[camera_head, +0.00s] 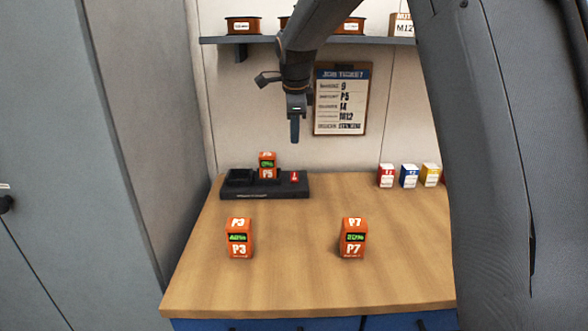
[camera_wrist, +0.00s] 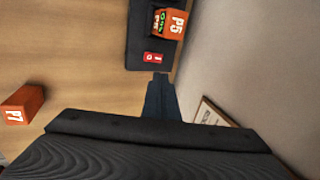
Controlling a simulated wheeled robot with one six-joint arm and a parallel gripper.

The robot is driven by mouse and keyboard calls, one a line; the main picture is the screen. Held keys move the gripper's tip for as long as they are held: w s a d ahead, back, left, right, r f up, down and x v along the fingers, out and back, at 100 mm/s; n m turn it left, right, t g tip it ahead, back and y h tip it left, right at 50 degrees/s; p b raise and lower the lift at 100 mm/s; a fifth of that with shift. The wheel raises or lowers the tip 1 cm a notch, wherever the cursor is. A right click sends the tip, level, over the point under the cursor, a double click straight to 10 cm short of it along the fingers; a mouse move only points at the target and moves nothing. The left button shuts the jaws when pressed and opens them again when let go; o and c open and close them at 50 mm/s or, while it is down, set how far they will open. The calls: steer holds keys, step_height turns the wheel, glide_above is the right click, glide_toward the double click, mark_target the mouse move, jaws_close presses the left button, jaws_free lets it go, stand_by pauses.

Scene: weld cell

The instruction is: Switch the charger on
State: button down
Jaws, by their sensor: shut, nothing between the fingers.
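The black charger (camera_head: 262,191) sits at the back left of the wooden bench. Its red switch (camera_head: 295,177) is on the right part of its top; in the wrist view the red switch (camera_wrist: 152,57) shows white marks, too small to read as on or off. An orange battery P5 (camera_head: 267,166) stands in the charger beside an empty bay (camera_head: 240,177); it also shows in the wrist view (camera_wrist: 168,23). My gripper (camera_head: 295,139) is shut and empty, pointing down above the charger's switch end. In the wrist view its fingertips (camera_wrist: 160,78) appear just short of the switch.
Orange batteries P3 (camera_head: 239,238) and P7 (camera_head: 353,237) stand on the bench (camera_head: 300,280) in front. Red, blue and yellow boxes (camera_head: 409,176) stand at the back right. A job board (camera_head: 340,100) hangs on the wall below a shelf (camera_head: 260,39). The bench's middle is clear.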

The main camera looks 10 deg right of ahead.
mark_target(293, 173)
stand_by(0.4)
steer(key=p+x, duration=0.4)
steer(key=x, duration=1)
steer(key=shift+a, duration=0.15)
